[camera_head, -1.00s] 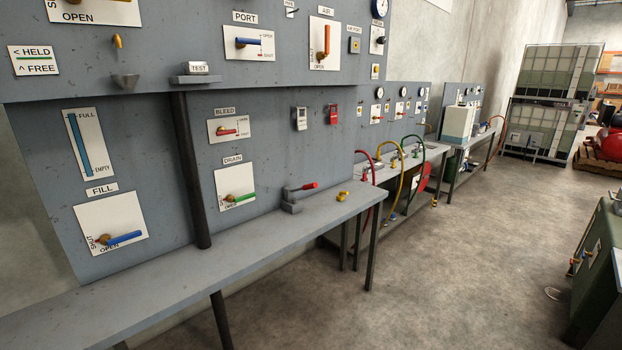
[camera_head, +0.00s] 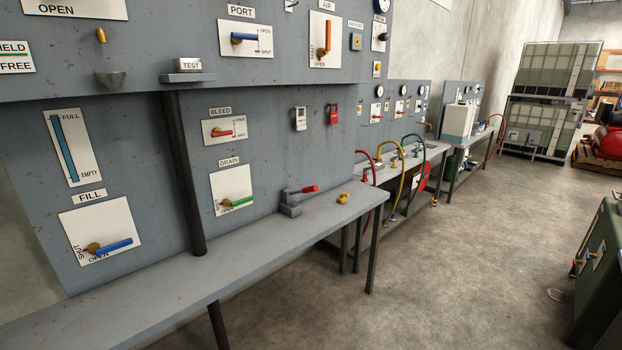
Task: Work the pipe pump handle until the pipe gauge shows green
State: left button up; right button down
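A small grey hand pump (camera_head: 291,208) stands on the bench near its right end, against the panel. Its handle with a red grip (camera_head: 305,190) points right and lies nearly level. I cannot read a label that names it as the pipe pump. A round dial (camera_head: 381,5) at the panel's top right corner is cut off by the picture's top edge, so its reading is hidden. I cannot tell whether it is the pipe gauge. Neither of my grippers is in view.
The grey bench (camera_head: 150,305) runs along the panel. A small yellow part (camera_head: 344,198) lies right of the pump. FILL (camera_head: 97,245), DRAIN (camera_head: 235,201), BLEED and PORT levers line the panel. More benches with hoses stand beyond.

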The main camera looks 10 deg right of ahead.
aim_at(315, 188)
jog(key=i+j, duration=0.1)
jog(key=i, duration=0.5)
jog(key=i+j+z, duration=0.15)
jog(key=i, duration=0.4)
jog(key=i+j, duration=0.1)
jog(key=i, duration=0.5)
